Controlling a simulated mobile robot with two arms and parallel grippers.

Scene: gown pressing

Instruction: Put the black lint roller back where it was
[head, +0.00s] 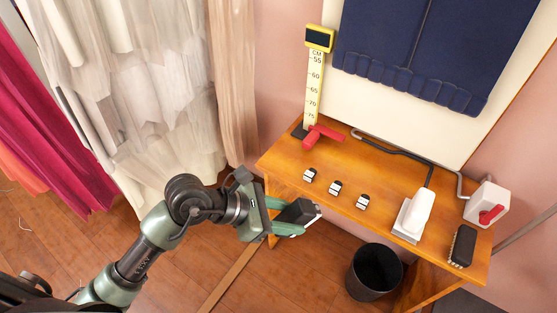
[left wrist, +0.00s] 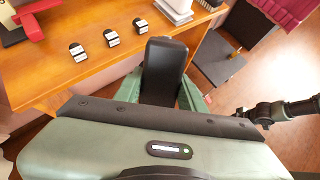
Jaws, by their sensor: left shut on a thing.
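My left gripper (head: 290,214) is shut on the black lint roller (head: 297,211) and holds it off the near left edge of the wooden table (head: 395,190). In the left wrist view the lint roller (left wrist: 165,68) stands up dark and blocky between the green fingers. Its lower part is hidden by the gripper body. My right gripper is not seen; a dark arm part of mine shows at the right of the left wrist view.
A black bin (head: 374,271) stands on the floor by the table.

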